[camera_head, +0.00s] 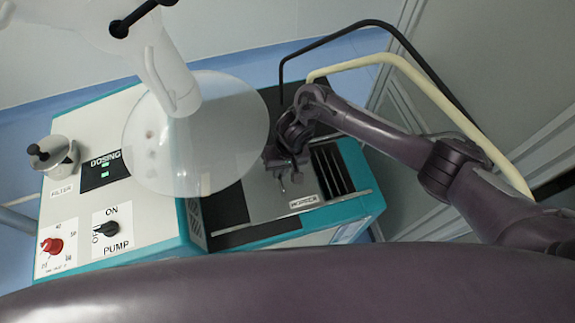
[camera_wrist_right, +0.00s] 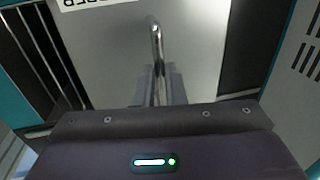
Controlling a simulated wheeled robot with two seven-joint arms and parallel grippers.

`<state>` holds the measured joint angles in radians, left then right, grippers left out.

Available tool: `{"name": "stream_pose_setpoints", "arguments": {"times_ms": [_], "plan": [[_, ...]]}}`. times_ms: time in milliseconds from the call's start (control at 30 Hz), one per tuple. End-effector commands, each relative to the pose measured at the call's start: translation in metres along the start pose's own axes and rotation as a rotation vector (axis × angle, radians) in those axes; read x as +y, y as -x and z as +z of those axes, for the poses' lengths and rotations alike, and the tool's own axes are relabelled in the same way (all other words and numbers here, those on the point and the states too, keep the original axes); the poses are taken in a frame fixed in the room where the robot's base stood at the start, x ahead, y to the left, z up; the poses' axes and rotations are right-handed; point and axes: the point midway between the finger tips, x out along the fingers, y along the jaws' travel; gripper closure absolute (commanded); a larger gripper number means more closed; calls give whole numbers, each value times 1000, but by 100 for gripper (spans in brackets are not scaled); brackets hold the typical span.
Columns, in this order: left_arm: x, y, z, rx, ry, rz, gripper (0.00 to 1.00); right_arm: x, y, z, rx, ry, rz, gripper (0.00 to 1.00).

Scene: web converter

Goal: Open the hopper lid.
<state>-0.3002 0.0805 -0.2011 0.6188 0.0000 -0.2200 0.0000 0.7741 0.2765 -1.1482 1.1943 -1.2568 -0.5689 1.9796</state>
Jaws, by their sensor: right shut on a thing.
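The hopper lid (camera_head: 262,202) is a grey metal panel on top of the teal and white machine, with a white label (camera_head: 305,201) near its front edge. It seems to lie flat, though my arm hides part of it. A bent metal handle (camera_wrist_right: 156,45) rises from the panel in the right wrist view. My right gripper (camera_head: 288,176) is over the panel, shut on this handle; in the right wrist view its two fingers (camera_wrist_right: 160,85) stand on either side of the handle. My left gripper is not in view.
A large translucent disc (camera_head: 225,135) under a white tank (camera_head: 165,75) stands left of my right gripper. A panel with DOSING, PUMP switch (camera_head: 105,229) and red knob (camera_head: 52,245) is further left. Dark slots (camera_head: 332,170) lie to the right. Black and cream hoses (camera_head: 410,68) arch behind my arm.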

Motion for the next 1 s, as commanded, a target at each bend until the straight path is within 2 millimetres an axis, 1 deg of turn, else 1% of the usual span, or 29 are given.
{"name": "stream_pose_setpoints", "arguments": {"times_ms": [100, 133, 267, 300, 767, 867, 1000], "plan": [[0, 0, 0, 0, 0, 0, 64, 1, 0, 0, 0, 0, 1, 100], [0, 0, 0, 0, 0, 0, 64, 1, 0, 0, 0, 0, 1, 87], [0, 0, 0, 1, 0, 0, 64, 1, 0, 0, 0, 0, 1, 70], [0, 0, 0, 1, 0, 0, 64, 1, 0, 0, 0, 0, 1, 68], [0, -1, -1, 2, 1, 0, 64, 3, 0, 0, 1, -1, 1, 68], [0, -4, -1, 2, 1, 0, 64, 9, 0, -1, 1, -1, 1, 68], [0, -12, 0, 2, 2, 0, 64, 28, 2, -2, 4, -2, 3, 68]]}}
